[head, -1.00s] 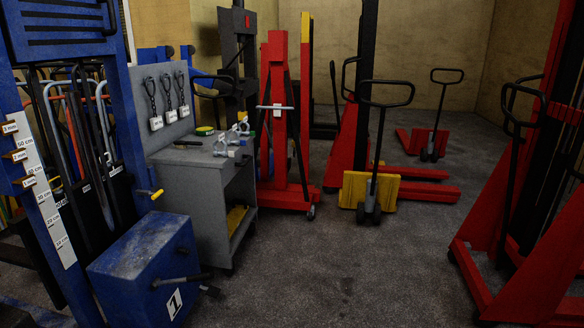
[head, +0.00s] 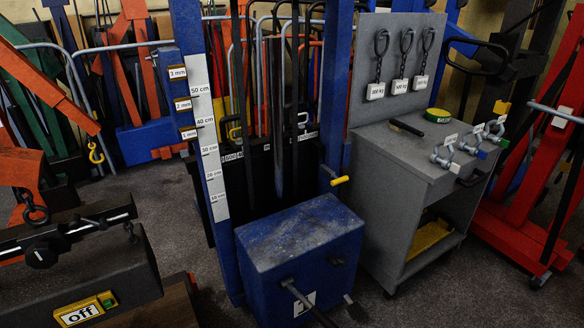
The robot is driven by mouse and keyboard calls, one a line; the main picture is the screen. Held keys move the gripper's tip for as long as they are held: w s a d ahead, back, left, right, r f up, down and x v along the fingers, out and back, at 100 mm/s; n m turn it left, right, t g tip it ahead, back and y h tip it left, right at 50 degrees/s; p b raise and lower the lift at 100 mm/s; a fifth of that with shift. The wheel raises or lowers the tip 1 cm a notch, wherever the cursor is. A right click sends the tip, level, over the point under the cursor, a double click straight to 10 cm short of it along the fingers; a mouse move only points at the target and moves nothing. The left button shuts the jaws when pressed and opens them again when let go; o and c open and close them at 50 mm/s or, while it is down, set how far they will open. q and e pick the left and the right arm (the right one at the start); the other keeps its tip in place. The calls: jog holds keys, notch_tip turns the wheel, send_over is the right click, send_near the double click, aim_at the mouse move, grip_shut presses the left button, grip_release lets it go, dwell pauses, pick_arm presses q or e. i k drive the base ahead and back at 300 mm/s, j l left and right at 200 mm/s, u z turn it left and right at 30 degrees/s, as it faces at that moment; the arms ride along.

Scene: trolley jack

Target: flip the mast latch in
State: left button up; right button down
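A blue lifting mast (head: 190,120) stands in the middle of the head view, with a white centimetre scale (head: 208,140) on its left upright. A small lever with a yellow grip (head: 340,180) sticks out to the right, low on the right upright. It looks like the mast latch, but I cannot tell for certain. Below it is a blue box (head: 300,245) with a dark handle (head: 305,300) on its front and a white number plate, partly hidden by the handle. Neither of my grippers is in view.
A grey tool cart (head: 395,160) with shackles and hanging tags stands close on the right. A red jack frame (head: 520,190) is at the right edge. A dark block with a yellow "off" sign (head: 85,310) fills the lower left. Racked tools stand behind.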

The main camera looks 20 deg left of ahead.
aim_at(327, 170)
jog(key=i+l+u, duration=0.1)
jog(key=i+u, duration=0.3)
jog(key=i+l+u, duration=0.2)
jog(key=u, duration=0.2)
jog(key=i+l+u, duration=0.4)
jog(key=k+j, duration=0.05)
jog(key=j, duration=0.05)
